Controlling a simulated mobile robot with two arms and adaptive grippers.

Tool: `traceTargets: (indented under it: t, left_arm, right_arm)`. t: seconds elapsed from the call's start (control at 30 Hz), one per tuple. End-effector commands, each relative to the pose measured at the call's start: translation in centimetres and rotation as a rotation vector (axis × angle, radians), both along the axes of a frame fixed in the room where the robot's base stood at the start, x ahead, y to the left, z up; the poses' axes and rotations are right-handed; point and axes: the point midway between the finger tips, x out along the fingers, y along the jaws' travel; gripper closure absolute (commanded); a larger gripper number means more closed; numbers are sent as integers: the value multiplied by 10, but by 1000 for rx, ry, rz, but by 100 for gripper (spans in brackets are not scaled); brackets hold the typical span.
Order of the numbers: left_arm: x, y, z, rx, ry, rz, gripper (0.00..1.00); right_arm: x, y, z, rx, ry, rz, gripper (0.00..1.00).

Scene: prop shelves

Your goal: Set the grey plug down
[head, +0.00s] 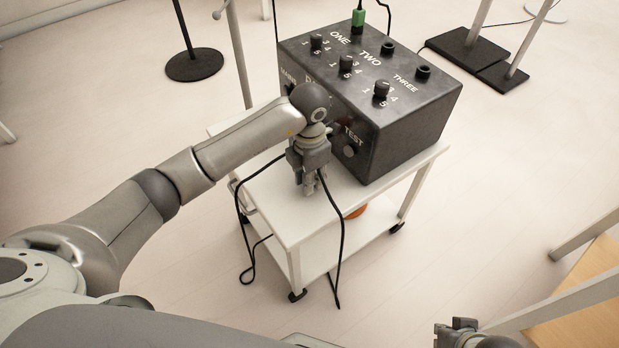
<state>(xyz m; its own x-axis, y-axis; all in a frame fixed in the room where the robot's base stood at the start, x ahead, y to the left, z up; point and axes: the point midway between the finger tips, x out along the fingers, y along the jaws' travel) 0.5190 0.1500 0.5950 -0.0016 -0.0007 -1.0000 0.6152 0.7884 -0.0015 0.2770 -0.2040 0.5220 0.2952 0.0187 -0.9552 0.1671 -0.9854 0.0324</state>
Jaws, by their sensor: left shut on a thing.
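My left gripper (311,186) points down over the front part of the white cart's top (270,200), just in front of the black box. It is shut on the grey plug, which is mostly hidden between the fingers. A black cable (340,235) runs from the fingertips over the cart's front edge and hangs down. I cannot tell whether the plug touches the cart top. My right gripper (460,329) is partly in view at the bottom right edge, away from the cart; its jaws are unclear.
The black box (415,125) with knobs and sockets fills the cart's back part. A green plug (357,18) is in a socket at its far edge. Another cable (240,215) loops left of the cart. Stands (194,64) and a wooden surface (585,300) are around; bare cart top lies left of my gripper.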

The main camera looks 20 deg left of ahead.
Motion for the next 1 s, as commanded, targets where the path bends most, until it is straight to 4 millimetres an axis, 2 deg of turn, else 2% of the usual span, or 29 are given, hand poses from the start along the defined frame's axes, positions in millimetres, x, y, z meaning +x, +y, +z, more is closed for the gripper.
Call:
traceTargets:
  t: [0.37,0.4,0.57,0.87,1.0]
  left_arm:
    - [0,0,-3,1,-1,0,100]
    - [0,0,-2,1,-1,0,75]
    - [0,0,-2,0,0,0,56]
    - [0,0,-2,0,0,0,56]
    - [1,0,6,-1,-3,0,56]
  right_arm:
    - [-1,0,4,0,-5,0,100]
    - [-1,0,6,0,-7,0,100]
    - [-1,0,5,0,-6,0,100]
    - [-1,0,5,0,-5,0,100]
    - [0,0,5,1,-6,0,100]
